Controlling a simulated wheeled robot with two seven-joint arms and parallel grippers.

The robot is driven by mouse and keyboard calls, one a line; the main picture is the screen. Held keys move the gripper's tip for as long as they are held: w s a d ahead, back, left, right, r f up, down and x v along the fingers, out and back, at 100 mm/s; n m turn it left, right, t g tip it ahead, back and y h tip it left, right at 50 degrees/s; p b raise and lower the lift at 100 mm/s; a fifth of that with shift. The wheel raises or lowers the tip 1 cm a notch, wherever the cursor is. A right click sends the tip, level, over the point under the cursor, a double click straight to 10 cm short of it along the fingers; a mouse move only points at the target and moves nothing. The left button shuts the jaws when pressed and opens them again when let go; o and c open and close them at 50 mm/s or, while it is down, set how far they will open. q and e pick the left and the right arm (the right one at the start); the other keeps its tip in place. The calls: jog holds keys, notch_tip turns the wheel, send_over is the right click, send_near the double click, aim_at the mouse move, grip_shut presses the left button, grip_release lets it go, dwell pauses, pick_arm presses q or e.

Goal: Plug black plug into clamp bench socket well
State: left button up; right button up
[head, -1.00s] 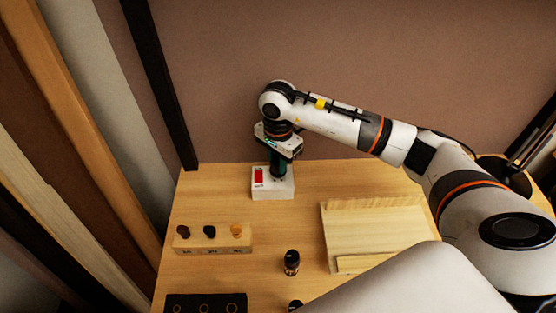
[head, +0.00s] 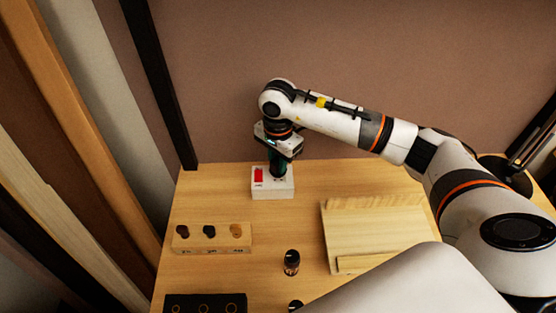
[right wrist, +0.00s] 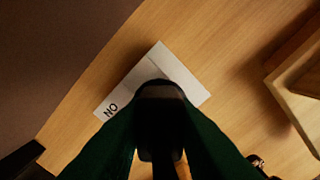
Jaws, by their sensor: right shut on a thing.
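The bench socket is a white block (head: 273,190) with a red switch (head: 258,175), at the back of the bench in the head view. It also shows in the right wrist view (right wrist: 182,73), with dark lettering at one end. My right gripper (head: 278,172) points down right above the block's right part and is shut on the black plug (right wrist: 160,110). In the right wrist view the plug and the dark green fingers cover the middle of the block. I cannot tell whether the plug touches the socket or sits in its well. My left gripper is not in view.
A wooden holder (head: 212,246) with several dark and brown pieces stands at left. A small dark bottle (head: 291,262) stands in the middle, and a wooden tray (head: 365,235) lies at right. A black box (head: 205,303) is at the front left.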

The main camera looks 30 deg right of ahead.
aim_at(277, 169)
jog(key=shift+b, duration=0.55)
dwell(0.7)
jog(key=shift+f, duration=0.2)
jog(key=shift+f+b, duration=0.3)
jog(key=shift+b, duration=0.15)
jog(key=shift+f+b, duration=0.8)
jog(key=shift+f, duration=0.1)
jog(key=o, duration=1)
jog(key=shift+a+f, duration=0.1)
jog(key=shift+f, duration=0.05)
